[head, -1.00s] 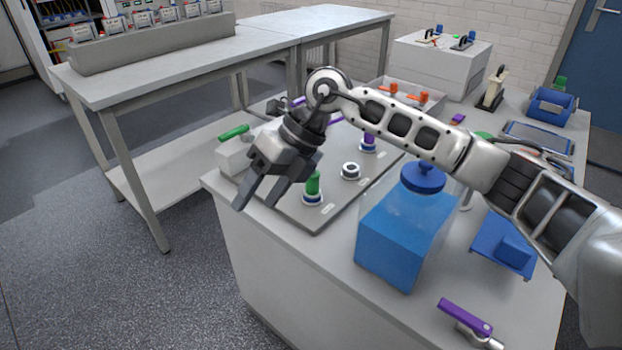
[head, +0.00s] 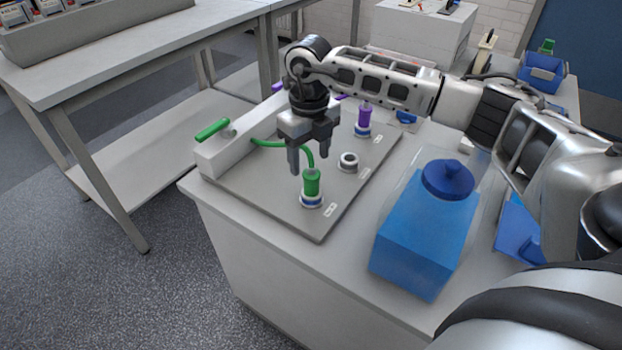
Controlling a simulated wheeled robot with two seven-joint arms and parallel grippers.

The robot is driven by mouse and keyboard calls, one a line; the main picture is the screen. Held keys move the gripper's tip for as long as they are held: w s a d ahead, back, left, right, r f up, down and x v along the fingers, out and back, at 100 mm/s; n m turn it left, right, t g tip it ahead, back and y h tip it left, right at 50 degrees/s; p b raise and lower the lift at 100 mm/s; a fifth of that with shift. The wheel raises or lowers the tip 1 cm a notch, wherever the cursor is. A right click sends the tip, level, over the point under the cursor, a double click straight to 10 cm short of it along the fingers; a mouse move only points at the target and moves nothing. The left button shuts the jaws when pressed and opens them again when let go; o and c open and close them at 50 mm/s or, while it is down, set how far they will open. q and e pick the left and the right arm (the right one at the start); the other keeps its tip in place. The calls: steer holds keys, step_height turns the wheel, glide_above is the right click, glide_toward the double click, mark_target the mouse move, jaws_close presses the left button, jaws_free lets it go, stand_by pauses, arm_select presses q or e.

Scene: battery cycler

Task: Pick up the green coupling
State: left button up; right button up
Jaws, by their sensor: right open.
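The green coupling (head: 312,183) stands upright in a white and blue ring fitting (head: 312,201) near the front corner of the grey panel (head: 262,205). A green hose (head: 268,143) runs from the white block at the left and arches to the coupling's top. My right gripper (head: 309,164) points down with its fingers apart, just above and behind the coupling in the picture. Its jaws are open and empty. I cannot tell whether a finger touches the hose. My left gripper is not in view.
A purple coupling (head: 365,116) stands at the panel's back right, with an empty ring socket (head: 348,162) between. A green handle (head: 212,130) sits on the white block (head: 222,150). A blue-filled container (head: 422,235) stands right of the panel. A blue bin (head: 541,73) is at the back right.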

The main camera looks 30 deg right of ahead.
mark_target(312, 178)
step_height(312, 178, down, 2)
steer(key=f, duration=0.1)
steer(key=f+p, duration=0.1)
steer(key=f, duration=0.1)
steer(key=shift+s+d+f, duration=0.1)
steer(key=shift+s+f, duration=0.1)
steer(key=shift+f, duration=0.5)
steer(key=c, duration=1)
steer(key=shift+c, duration=0.8)
steer(key=shift+w+r, duration=0.1)
